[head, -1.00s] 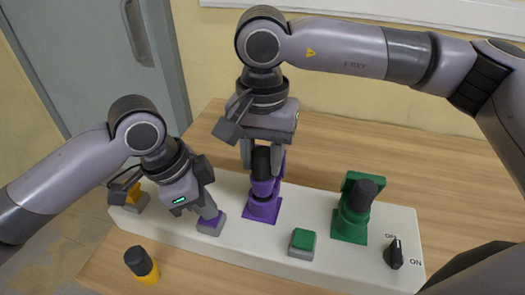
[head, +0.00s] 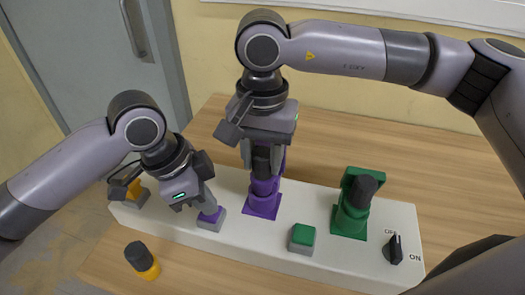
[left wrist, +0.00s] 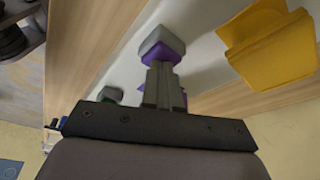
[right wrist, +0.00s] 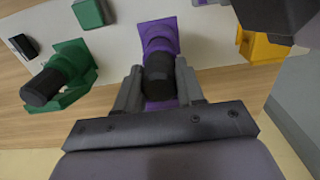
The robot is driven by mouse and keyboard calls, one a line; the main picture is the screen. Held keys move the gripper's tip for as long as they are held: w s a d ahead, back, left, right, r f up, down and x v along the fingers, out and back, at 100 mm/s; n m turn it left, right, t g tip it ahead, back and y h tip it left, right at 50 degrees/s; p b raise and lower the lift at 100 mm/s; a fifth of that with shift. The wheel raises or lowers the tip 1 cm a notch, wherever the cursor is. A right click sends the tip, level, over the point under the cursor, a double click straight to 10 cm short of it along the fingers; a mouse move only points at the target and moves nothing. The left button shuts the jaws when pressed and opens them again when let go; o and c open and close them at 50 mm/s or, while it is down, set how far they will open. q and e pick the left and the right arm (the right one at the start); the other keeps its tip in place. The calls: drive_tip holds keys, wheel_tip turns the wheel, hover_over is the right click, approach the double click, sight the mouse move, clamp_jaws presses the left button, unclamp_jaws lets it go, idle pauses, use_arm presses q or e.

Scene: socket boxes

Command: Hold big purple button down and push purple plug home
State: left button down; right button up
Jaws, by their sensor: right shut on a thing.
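The purple plug (head: 262,156) has a dark grip and stands upright in the purple socket (head: 262,206) on the white box. My right gripper (head: 261,163) is shut on the plug's dark grip from above; the right wrist view shows a finger on each side of the grip (right wrist: 158,75). The fingers hide part of the plug, and I cannot tell how deep it sits. The big purple button (head: 211,216) on its grey base is left of the socket. My left gripper (head: 208,207) is shut and empty, its fingertips touching the button's top (left wrist: 163,52).
On the white box (head: 335,266) are a green button (head: 302,236), a green socket with plug (head: 352,208), a black knob (head: 393,248) and a yellow socket (head: 134,190). A loose yellow plug (head: 142,260) stands on the table in front.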

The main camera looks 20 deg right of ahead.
use_arm(q)
drive_tip(key=shift+s+f, duration=0.1)
drive_tip(key=shift+f, duration=0.15)
use_arm(e)
drive_tip(key=shift+f, duration=1.05)
drive_tip(key=o, duration=1.6)
drive_tip(key=shift+r, duration=3.55)
use_arm(q)
drive_tip(key=shift+r, duration=0.1)
use_arm(e)
drive_tip(key=shift+r, duration=0.1)
